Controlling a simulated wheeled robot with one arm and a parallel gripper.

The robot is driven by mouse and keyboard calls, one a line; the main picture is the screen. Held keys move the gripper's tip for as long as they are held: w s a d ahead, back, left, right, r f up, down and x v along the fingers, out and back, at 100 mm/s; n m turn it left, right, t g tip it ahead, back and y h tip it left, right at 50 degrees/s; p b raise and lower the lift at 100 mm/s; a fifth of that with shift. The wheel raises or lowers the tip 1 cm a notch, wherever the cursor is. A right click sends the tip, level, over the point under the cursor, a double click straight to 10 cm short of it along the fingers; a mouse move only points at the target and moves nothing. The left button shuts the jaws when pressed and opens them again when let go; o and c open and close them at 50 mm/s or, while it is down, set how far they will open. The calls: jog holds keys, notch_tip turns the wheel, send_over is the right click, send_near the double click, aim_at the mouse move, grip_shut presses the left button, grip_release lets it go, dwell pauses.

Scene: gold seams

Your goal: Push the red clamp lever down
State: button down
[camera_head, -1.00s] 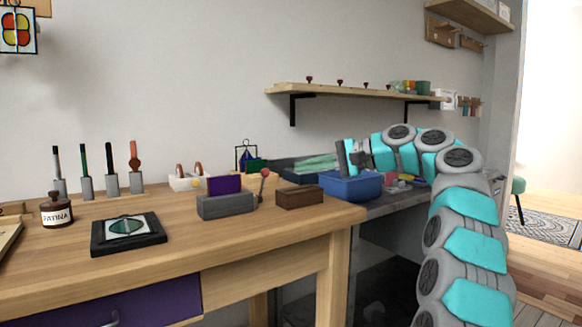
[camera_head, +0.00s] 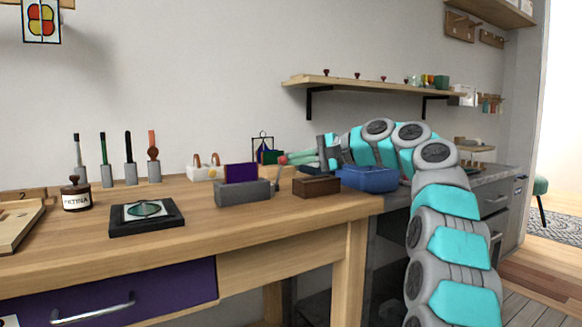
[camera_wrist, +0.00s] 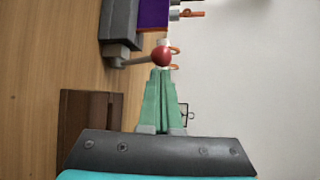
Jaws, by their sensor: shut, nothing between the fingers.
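The red clamp lever ends in a red ball knob (camera_head: 283,159) and stands raised at the right end of a grey clamp block (camera_head: 243,193), which holds a purple plate (camera_head: 240,173). In the wrist view the knob (camera_wrist: 161,56) sits on a grey lever arm (camera_wrist: 132,61) joined to the clamp block (camera_wrist: 120,25). My gripper (camera_head: 291,158) has green fingers, shut and empty, with the tips right at the knob. The wrist view shows the gripper (camera_wrist: 160,72) tips just short of or touching the knob; I cannot tell which.
A brown wooden box (camera_head: 317,187) stands right of the clamp, below my fingers. A blue bin (camera_head: 368,178) is farther right. A black framed piece (camera_head: 146,216) and a patina jar (camera_head: 77,197) lie to the left. The table front before the clamp is clear.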

aim_at(280, 170)
jog(key=shift+s+d+r, duration=0.2)
jog(key=shift+s, duration=0.5)
jog(key=shift+s+b, duration=0.2)
jog(key=shift+b, duration=0.35)
jog(key=y+b, duration=0.1)
jog(key=s+d+f+n+t+y+b, duration=0.1)
jog(key=b, duration=0.1)
jog(key=shift+s+f, duration=0.1)
jog(key=shift+f, duration=0.1)
jog(key=shift+s+d+f, duration=0.3)
jog(key=shift+s+f, duration=0.1)
jog(key=shift+s, duration=0.05)
jog(key=shift+s+d+f, duration=0.2)
jog(key=shift+s+f, duration=0.1)
jog(key=shift+f, duration=0.25)
jog(key=shift+s+d+f+p, duration=0.1)
jog(key=shift+f+p, duration=0.2)
jog(key=shift+f, duration=0.2)
